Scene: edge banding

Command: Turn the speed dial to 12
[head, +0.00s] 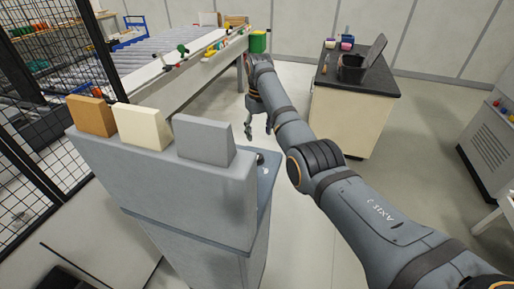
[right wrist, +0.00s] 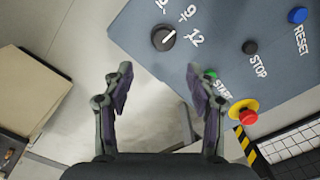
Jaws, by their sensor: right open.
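The speed dial (right wrist: 163,37) is a round black knob with a white pointer line, on a blue-grey control panel (right wrist: 225,25) in the right wrist view. Its pointer slants up and right, roughly toward the printed 9 (right wrist: 190,13). The printed 12 (right wrist: 197,38) lies to the right of the dial. My right gripper (right wrist: 158,78) is open and empty, its fingertips apart from the dial and below it in that view. In the head view my right gripper (head: 258,130) hangs beyond the grey machine cabinet. My left gripper is not in view.
A black stop button (right wrist: 250,47), blue reset button (right wrist: 297,15), green start button (right wrist: 210,74) and red-and-yellow emergency button (right wrist: 243,112) share the panel. Three sample blocks stand on the cabinet (head: 160,180). A black-topped bench (head: 350,115) stands right; open floor lies between.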

